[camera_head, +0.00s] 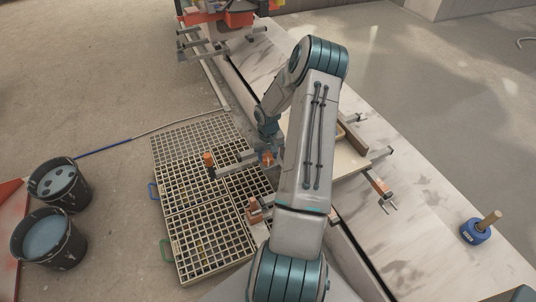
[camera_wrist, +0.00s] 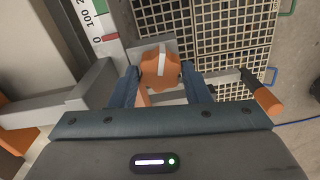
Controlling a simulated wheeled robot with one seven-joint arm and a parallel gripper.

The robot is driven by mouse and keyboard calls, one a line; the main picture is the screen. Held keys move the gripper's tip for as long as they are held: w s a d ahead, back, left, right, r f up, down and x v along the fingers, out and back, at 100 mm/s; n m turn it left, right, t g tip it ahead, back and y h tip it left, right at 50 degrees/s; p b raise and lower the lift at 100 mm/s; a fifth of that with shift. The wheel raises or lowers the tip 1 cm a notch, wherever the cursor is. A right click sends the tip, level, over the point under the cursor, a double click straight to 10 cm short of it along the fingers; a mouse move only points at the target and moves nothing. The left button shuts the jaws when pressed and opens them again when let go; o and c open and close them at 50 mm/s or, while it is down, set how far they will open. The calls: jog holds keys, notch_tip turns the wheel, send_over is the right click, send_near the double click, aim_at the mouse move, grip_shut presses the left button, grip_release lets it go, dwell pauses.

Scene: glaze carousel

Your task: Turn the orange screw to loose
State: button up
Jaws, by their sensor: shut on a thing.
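The orange screw (camera_wrist: 160,68) is a rounded knob with a white stripe across it, seen in the wrist view. My gripper (camera_wrist: 160,75) has one dark blue finger on each side of the knob and is shut on it. The stripe runs nearly up and down in that view. In the head view the screw (camera_head: 268,157) shows as a small orange spot beside my gripper (camera_head: 268,143), partly hidden by my arm. A white scale (camera_wrist: 98,15) with 0, 100, 200, a red block and a green block lies left of the knob.
A clamp bar with an orange handle (camera_wrist: 264,97) juts out right of the knob; this handle (camera_head: 208,159) also shows in the head view. Floor grating (camera_head: 195,205) lies below. Two buckets (camera_head: 60,185) stand left. A blue tool (camera_head: 477,230) rests on the pale slab.

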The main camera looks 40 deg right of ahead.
aim_at(268, 157)
jog(key=n, duration=0.3)
jog(key=shift+n, duration=0.4)
jog(key=o, duration=1)
notch_tip(268, 157, up, 14)
jog(key=p, duration=0.1)
jog(key=shift+f, duration=0.1)
